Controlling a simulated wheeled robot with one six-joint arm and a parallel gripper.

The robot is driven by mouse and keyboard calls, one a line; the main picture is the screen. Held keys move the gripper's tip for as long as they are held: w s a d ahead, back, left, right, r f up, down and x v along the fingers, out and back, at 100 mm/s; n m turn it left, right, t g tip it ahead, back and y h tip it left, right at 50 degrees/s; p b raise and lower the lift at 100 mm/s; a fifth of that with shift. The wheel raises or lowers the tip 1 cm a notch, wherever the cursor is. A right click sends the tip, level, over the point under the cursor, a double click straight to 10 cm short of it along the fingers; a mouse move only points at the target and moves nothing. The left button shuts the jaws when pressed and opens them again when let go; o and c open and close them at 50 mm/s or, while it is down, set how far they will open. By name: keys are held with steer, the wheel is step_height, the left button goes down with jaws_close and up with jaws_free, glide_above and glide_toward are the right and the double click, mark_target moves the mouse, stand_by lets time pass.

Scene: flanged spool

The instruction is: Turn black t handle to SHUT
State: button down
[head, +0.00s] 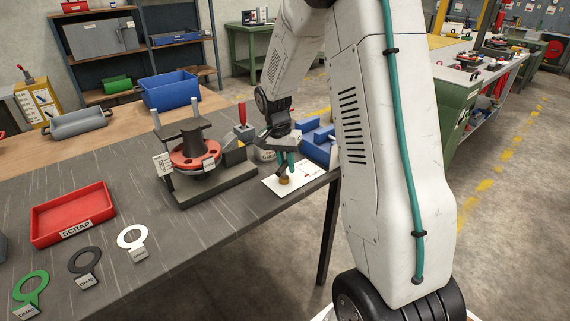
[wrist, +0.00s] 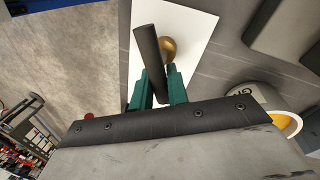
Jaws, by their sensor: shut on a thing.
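The black T handle (wrist: 149,50) shows in the wrist view as a dark bar over a white plate (wrist: 200,30). A round brass part (wrist: 169,47) sits beside the bar, on the plate. My gripper (wrist: 160,88) has its two teal fingers closed on the bar, one on each side. In the head view my gripper (head: 286,163) reaches down over the white plate (head: 306,177) at the bench's right edge. The brass part (head: 284,181) shows just below the fingers. The handle is mostly hidden there, and I cannot read any SHUT mark.
A fixture with a red flanged spool (head: 190,155) stands left of my gripper. A pale cup (wrist: 282,122) and blue bins (head: 318,145) are close by. A red scrap tray (head: 72,213) and several ring tags lie on the left bench. The bench edge is just right of the plate.

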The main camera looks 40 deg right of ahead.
steer(key=m, duration=0.4)
steer(key=shift+s+d+m+y, duration=0.1)
steer(key=shift+s+m+y, duration=0.25)
steer(key=shift+m+y, duration=0.05)
stand_by(0.4)
steer(key=c, duration=1.4)
jaws_free()
steer(key=r, duration=0.2)
steer(key=w+r, duration=0.1)
steer(key=r, duration=0.4)
steer(key=shift+w+r, duration=0.25)
steer(key=shift+r, duration=0.1)
